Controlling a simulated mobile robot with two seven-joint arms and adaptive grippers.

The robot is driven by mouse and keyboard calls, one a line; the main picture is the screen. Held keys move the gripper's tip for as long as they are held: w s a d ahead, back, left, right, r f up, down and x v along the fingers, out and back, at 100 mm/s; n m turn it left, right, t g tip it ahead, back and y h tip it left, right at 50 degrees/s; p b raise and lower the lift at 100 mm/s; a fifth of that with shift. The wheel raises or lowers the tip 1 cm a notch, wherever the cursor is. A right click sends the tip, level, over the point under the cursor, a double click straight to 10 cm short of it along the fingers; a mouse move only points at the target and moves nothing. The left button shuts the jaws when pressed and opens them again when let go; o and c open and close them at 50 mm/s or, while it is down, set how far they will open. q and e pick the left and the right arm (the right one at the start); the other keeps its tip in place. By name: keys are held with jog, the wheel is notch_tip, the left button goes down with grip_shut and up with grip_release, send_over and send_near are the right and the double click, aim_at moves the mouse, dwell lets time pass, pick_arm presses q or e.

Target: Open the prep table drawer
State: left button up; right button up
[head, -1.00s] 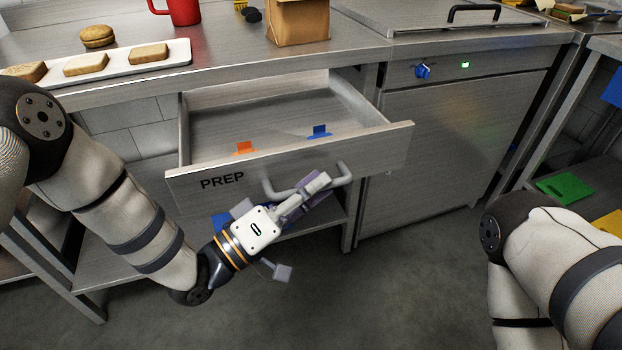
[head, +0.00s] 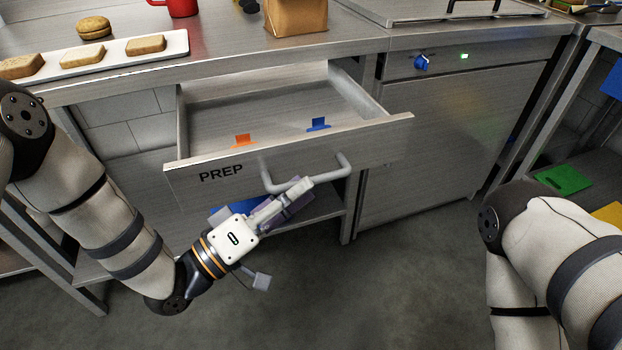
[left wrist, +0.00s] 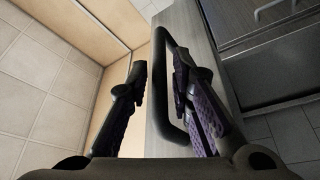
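The prep table drawer (head: 380,138), marked PREP, is pulled well out from under the counter, its inside visible from above in the head view. Its grey bar handle (head: 344,166) is on the front panel. My left gripper (head: 306,188) is at the handle, just in front of the drawer front. In the left wrist view its fingers (left wrist: 158,78) stand apart with a gap between them. The handle (left wrist: 166,128) runs close by the right finger, which partly hides it; I cannot tell if they touch. My right gripper is out of view.
An orange tab (head: 243,140) and a blue tab (head: 318,124) show inside the drawer. On the counter (head: 230,60) are a tray (head: 110,56) with bread slices, a red mug (head: 183,6) and a paper bag (head: 296,15). The floor (head: 390,290) in front is clear.

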pick_arm(q)
jog(key=v, duration=0.8)
jog(key=shift+s+a+f, duration=0.15)
jog(key=shift+s+a, duration=0.05)
jog(key=s+a+f+g+y+p, duration=0.2)
jog(key=s+f+g+y, duration=0.1)
jog(key=s+f+y, duration=0.4)
jog(key=s+a+f+g+y+p, duration=0.25)
jog(key=s+f, duration=0.25)
jog(key=f, duration=0.3)
jog(key=s+a+g+y, duration=0.3)
jog(key=s+a+g, duration=0.1)
jog(key=s, duration=0.7)
jog(key=s+a+g+y+p, duration=0.1)
jog(key=s+a+g+y, duration=0.2)
jog(key=s, duration=0.9)
jog(key=a+g, duration=0.2)
jog(key=a, duration=0.1)
jog(key=shift+f+m+y, duration=0.3)
jog(key=shift+f+y, duration=0.05)
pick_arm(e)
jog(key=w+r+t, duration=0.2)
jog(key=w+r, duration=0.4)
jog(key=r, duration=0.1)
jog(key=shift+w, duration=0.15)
pick_arm(q)
jog(key=shift+w, duration=0.1)
